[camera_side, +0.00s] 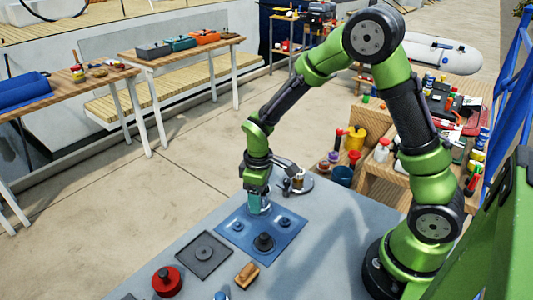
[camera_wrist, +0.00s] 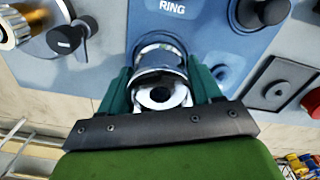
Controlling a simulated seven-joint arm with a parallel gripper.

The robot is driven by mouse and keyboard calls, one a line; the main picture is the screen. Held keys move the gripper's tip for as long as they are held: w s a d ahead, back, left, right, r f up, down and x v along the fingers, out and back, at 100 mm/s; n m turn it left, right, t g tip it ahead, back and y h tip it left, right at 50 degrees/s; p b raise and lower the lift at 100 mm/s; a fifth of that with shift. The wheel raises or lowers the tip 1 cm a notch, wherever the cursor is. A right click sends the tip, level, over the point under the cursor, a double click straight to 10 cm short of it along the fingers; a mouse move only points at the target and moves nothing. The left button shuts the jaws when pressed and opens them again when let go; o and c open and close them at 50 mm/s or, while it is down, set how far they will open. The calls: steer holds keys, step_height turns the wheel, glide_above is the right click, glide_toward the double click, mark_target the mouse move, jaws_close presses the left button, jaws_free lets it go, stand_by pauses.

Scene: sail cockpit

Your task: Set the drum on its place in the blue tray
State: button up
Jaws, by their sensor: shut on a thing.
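The drum (camera_wrist: 160,62) is a shiny silver cylinder with a dark hole in its near end. My gripper (camera_wrist: 160,88) is shut on it, with a green finger on each side. In the side view, my gripper (camera_side: 259,200) points down over the far edge of the blue tray (camera_side: 240,245). The drum's lower part (camera_side: 260,208) shows below the fingers; I cannot tell whether it touches the tray. The tray also shows in the wrist view (camera_wrist: 205,30), with the word RING printed on it. The tray surface under the drum is hidden.
On the tray stand a black stepped part (camera_side: 264,242) and small bluish parts (camera_side: 238,226). A silver and brass fitting (camera_side: 298,183) stands behind it. A dark square plate (camera_side: 205,255), a red round part (camera_side: 166,281) and a wooden block (camera_side: 247,275) lie in front.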

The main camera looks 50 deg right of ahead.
steer(key=shift+f, duration=0.6)
steer(key=o, duration=0.9)
steer(key=shift+o, duration=0.2)
steer(key=shift+r, duration=0.1)
steer(key=shift+r, duration=5.45)
